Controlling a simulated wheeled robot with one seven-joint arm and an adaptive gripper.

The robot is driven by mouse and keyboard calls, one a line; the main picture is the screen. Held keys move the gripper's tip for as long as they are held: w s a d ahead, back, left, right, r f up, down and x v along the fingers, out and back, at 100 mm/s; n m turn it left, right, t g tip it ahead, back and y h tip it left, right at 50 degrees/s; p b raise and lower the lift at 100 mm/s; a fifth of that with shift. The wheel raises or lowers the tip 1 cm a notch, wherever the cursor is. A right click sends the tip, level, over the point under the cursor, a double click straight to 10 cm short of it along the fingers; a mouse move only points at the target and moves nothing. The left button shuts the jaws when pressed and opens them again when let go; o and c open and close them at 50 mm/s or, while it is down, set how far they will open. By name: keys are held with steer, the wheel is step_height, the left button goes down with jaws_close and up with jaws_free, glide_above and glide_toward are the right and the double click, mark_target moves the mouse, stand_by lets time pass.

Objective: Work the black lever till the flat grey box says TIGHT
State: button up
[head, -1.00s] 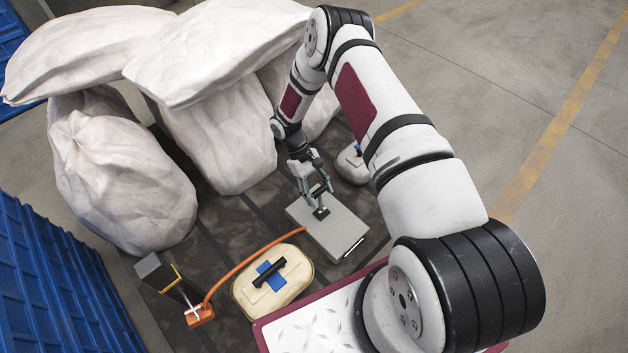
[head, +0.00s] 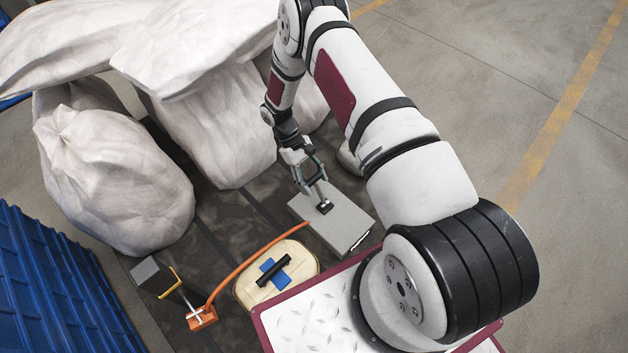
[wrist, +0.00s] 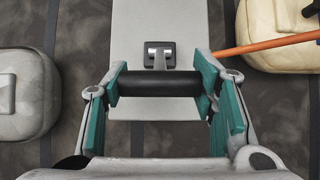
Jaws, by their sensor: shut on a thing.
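The flat grey box (head: 345,222) lies on the dark floor mat beneath my gripper. The wrist view shows its light top (wrist: 158,18). The black lever (wrist: 158,83) is a bar across the view, on a short metal stem rising from a small black base on the box. My gripper (head: 314,186) is shut on the lever's bar, with a teal pad (wrist: 112,80) at each end of it. In the head view the stem slants up from the base into my fingers. No readable word shows on the box; a small dark-and-white strip lies at its right edge.
An orange hose (head: 258,255) runs from the box past a cream case (head: 300,258) with a blue cross and black handle to an orange foot (head: 202,317). Large white sacks (head: 115,180) crowd the left and back. A grey rounded case (wrist: 22,95) lies left in the wrist view.

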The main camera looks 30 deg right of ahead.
steer(key=shift+w+a, duration=0.1)
steer(key=shift+w, duration=0.1)
steer(key=o, duration=1.7)
steer(key=shift+s, duration=0.1)
steer(key=v, duration=0.7)
steer(key=shift+r, duration=0.2)
